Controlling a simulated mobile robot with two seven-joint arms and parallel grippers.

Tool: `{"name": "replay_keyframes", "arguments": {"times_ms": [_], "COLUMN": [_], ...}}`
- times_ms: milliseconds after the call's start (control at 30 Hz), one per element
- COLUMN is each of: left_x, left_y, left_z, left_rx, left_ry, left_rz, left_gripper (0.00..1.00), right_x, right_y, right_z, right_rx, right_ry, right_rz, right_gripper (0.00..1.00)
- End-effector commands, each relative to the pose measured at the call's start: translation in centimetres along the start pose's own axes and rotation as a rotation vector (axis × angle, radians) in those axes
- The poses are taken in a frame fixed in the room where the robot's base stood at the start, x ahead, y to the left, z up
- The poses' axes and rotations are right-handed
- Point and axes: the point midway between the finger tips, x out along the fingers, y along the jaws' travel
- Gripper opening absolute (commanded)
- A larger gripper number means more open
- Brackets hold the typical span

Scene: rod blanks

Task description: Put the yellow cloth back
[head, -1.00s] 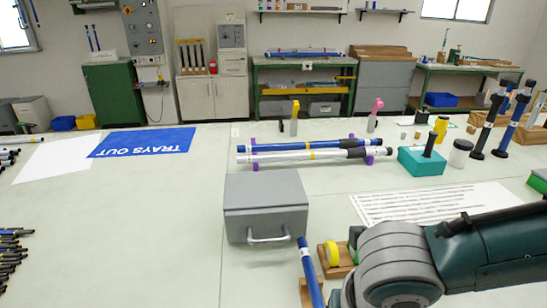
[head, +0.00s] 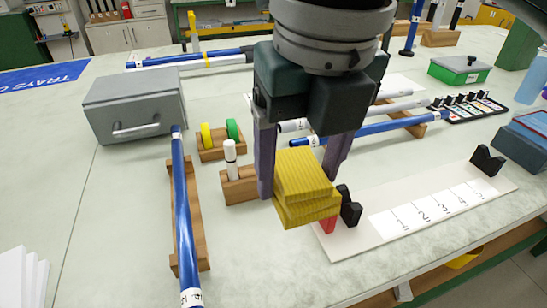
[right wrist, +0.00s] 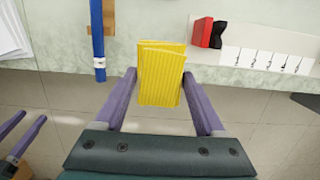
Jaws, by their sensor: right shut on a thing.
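The yellow cloth (head: 305,178) is a folded, ribbed pad. My right gripper (head: 303,180) is shut on it, with one purple finger on each side, and points down near the table's front. In the right wrist view the cloth (right wrist: 160,75) lies between the fingertips (right wrist: 160,80) and overlaps the table edge and the floor beyond. How high it hangs over the table is hard to tell. My left gripper (right wrist: 25,132) shows only at the lower left of the right wrist view, its purple fingers apart and nothing seen between them.
A white numbered board (head: 425,212) with black holders and a red block (head: 328,224) is close to the cloth. A blue rod (head: 181,220) lies on a wooden rest at left. A small wooden block (head: 238,186) holds a white piece. A grey box (head: 130,105) stands farther back.

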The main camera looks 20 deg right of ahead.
Motion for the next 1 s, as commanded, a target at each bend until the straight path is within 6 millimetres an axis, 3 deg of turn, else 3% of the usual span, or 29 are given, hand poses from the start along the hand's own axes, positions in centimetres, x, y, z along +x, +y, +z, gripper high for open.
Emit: {"name": "replay_keyframes", "arguments": {"times_ms": [33,200,400,567,800,1000], "left_x": [0.5,1.4,2.2,2.5,3.5,3.5], "left_y": [0.0,0.0,0.1,0.1,0.1,0.1], "left_z": [0.1,0.3,0.6,0.6,1.0,1.0], "left_rx": [-0.001,-0.002,-0.004,-0.004,-0.004,-0.004], "left_ry": [0.002,0.004,0.004,0.005,0.005,0.005], "left_rz": [0.0,0.0,0.0,0.0,0.0,0.0], "left_gripper": [0.5,0.5,0.5,0.5,0.5,0.5], "right_x": [1.9,7.0,11.3,12.6,16.2,16.6], "right_y": [0.0,0.0,0.0,0.0,0.0,-0.1], "right_z": [-0.5,-1.3,-1.9,-2.0,-2.6,-2.6], "right_rx": [0.003,0.004,0.004,0.004,0.004,0.003], "right_ry": [0.008,0.007,0.003,0.001,0.002,-0.001], "right_rz": [-0.001,-0.001,-0.002,0.0,-0.002,-0.002], "right_gripper": [0.27,0.27,0.27,0.27,0.27,0.27]}}
